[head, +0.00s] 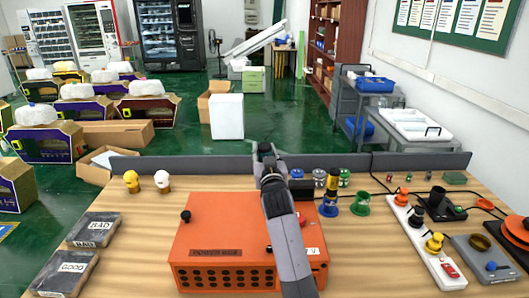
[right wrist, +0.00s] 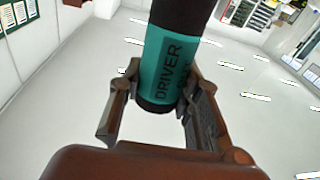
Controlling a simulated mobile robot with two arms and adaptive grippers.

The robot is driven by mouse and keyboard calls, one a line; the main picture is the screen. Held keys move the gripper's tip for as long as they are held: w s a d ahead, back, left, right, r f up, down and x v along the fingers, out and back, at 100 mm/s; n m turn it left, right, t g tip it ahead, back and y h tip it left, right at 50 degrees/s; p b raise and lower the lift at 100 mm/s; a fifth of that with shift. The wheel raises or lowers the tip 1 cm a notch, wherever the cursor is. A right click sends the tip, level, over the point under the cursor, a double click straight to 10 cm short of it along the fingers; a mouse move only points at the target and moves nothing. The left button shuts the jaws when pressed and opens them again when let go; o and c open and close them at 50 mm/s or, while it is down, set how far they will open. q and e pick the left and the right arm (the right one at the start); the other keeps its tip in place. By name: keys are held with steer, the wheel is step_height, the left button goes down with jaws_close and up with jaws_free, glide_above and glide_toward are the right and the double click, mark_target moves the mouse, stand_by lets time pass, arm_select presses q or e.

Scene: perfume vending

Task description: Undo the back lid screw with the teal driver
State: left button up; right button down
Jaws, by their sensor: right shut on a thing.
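The orange box (head: 222,235) stands on the wooden table, in front of me. A black knob (head: 185,216) sticks up from the left of its top; I cannot tell whether it is a lid screw. My right arm crosses over the box and hides part of its top. My right gripper (head: 265,153) is beyond the box's back edge in the head view. In the right wrist view it is shut on the teal driver (right wrist: 167,68), which has a black upper part and the word DRIVER. The driver's tip is out of that view. My left gripper is not in view.
A yellow-and-black tool (head: 331,188) stands behind the box, with a green spool (head: 361,204) beside it. A white power strip (head: 425,240) lies right. BAD (head: 94,229) and GOOD (head: 67,272) trays lie left. A low grey partition (head: 200,164) edges the table's back.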

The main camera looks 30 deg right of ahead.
mark_target(264, 145)
steer(key=shift+f+b, duration=0.6)
steer(key=shift+f, duration=0.1)
stand_by(0.7)
steer(key=shift+s+a+f, duration=0.1)
steer(key=shift+s+f, duration=0.05)
steer(key=shift+f, duration=0.2)
stand_by(1.7)
stand_by(1.1)
steer(key=shift+w+r+p, duration=0.15)
steer(key=shift+r+p, duration=0.4)
steer(key=shift+r, duration=0.05)
steer(key=shift+w+r+p, duration=0.15)
steer(key=shift+r+p, duration=0.35)
steer(key=shift+r, duration=0.05)
step_height(264, 145, up, 3)
steer(key=shift+s+r+p, duration=0.1)
steer(key=shift+p, duration=1.1)
steer(key=shift+r+p, duration=0.9)
steer(key=shift+r, duration=0.15)
